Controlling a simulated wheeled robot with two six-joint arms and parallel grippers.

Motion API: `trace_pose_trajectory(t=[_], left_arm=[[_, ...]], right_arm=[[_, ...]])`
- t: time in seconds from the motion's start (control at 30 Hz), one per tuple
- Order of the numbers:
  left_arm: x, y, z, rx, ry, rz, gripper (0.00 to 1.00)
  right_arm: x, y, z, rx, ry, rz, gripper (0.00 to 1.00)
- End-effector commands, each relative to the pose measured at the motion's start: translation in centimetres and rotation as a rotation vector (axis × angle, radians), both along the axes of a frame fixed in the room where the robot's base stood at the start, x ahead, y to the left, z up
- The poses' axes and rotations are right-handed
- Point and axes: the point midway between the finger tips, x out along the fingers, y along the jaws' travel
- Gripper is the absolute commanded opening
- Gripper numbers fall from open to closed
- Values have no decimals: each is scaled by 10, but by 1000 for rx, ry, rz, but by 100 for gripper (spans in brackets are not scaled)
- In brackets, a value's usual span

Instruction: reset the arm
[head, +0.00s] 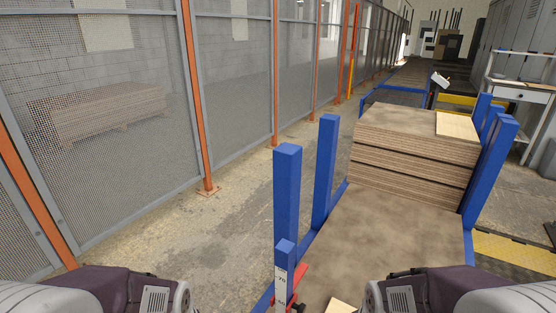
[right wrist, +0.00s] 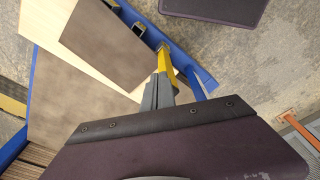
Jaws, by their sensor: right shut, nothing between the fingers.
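My two arms show only as link parts at the bottom corners of the head view, and neither gripper is visible there. In the right wrist view my right gripper (right wrist: 161,88) is shut and empty, its narrow fingers pointing away from the wrist. It appears over or near the edge of the blue-posted rack, beside a brown board (right wrist: 112,42) and a pale board (right wrist: 45,20); the exact gap cannot be told. My left gripper is not in view.
A stack of brown boards (head: 410,165) with a small pale board (head: 458,126) on top stands between blue posts (head: 287,195). A flat brown board surface (head: 385,235) lies in front. A mesh fence (head: 110,120) with orange posts runs along the left. Bare floor (head: 235,215) lies between.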

Motion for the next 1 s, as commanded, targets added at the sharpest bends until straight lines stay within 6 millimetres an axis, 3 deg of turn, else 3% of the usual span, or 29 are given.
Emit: trace_pose_trajectory(t=[0.13,0.2,0.47,0.7,0.8,0.9,1.0], left_arm=[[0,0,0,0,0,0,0],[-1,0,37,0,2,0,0],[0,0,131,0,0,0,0],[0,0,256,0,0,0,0],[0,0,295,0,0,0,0],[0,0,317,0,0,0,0],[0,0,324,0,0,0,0]], right_arm=[[-3,1,-1,42,15,-355,0],[-3,1,36,45,14,-382,0],[-2,1,130,44,14,-377,0],[-2,1,255,44,14,-376,0],[-2,1,293,44,14,-376,0],[-2,1,316,44,14,-376,0],[-2,1,323,44,14,-376,0]])
